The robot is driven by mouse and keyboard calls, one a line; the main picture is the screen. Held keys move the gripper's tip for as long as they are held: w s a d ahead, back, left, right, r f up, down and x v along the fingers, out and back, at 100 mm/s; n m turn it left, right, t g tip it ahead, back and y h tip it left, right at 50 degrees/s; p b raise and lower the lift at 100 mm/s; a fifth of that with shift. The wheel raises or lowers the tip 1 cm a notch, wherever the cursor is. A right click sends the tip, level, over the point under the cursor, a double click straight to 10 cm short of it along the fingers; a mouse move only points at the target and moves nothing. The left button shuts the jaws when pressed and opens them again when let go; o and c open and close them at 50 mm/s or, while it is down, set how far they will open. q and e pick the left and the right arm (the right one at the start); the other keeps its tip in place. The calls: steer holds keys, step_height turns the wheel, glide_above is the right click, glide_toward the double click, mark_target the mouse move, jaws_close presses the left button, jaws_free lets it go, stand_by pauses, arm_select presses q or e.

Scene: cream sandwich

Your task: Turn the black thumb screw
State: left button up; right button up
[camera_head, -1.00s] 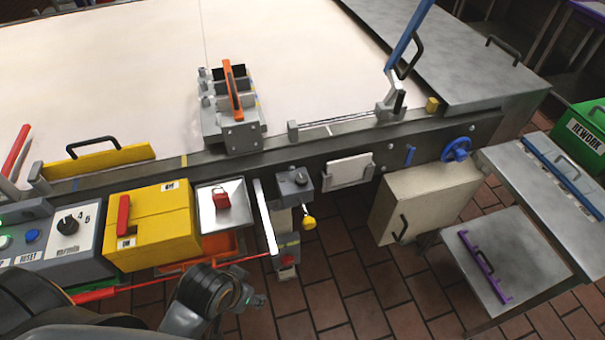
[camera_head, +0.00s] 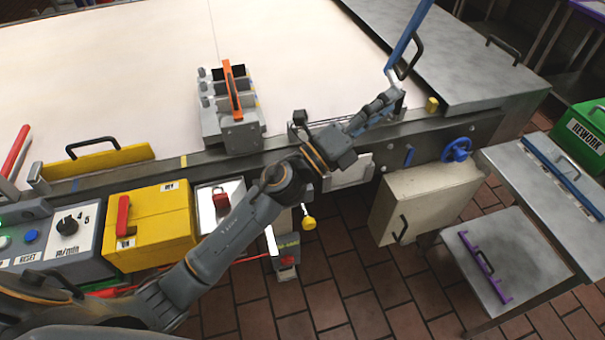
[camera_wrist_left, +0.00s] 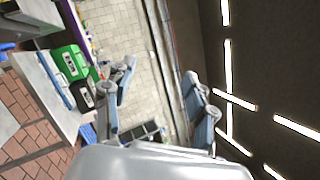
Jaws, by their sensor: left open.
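I cannot make out the black thumb screw for certain in either view. My left arm reaches across the front of the machine in the head view, and its gripper (camera_head: 385,106) is at the grey bracket (camera_head: 399,105) on the rail, below the blue lever (camera_head: 408,42). The gripper partly hides this bracket. In the left wrist view the two fingers of the left gripper (camera_wrist_left: 160,85) stand wide apart with nothing between them. That view looks out over the floor, the green bin and ceiling lights. My right gripper is not in view.
The orange-handled block unit (camera_head: 229,112) stands on the belt (camera_head: 120,75), left of my gripper. A yellow box (camera_head: 150,225) and control panel (camera_head: 55,232) sit at left. A blue handwheel (camera_head: 456,149) is at right. A green bin (camera_head: 582,140) stands far right.

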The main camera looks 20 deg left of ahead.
arm_select(q)
steer(key=s+d+f+m+g+h, duration=0.1)
steer(key=d+f+m+g, duration=0.25)
steer(key=m+g, duration=0.4)
steer(key=s+d+f+m+g, duration=0.1)
steer(key=d+f+m+g, duration=0.2)
steer(key=d+m+g, duration=0.45)
steer(key=w+a+f+m+y, duration=0.2)
steer(key=a+f+m+y, duration=0.4)
steer(key=a+f, duration=0.1)
steer(key=w+a+f+m+g+y, duration=0.15)
steer(key=a+y, duration=0.35)
steer(key=a, duration=0.5)
steer(key=w+a+y, duration=0.2)
steer(key=a+y, duration=0.4)
steer(key=a, duration=0.4)
step_height(320, 180, down, 12)
steer(key=p, duration=0.3)
steer(key=shift+d+f, duration=0.15)
steer(key=shift+f, duration=0.1)
steer(key=shift+f+p, duration=0.3)
steer(key=shift+f, duration=0.25)
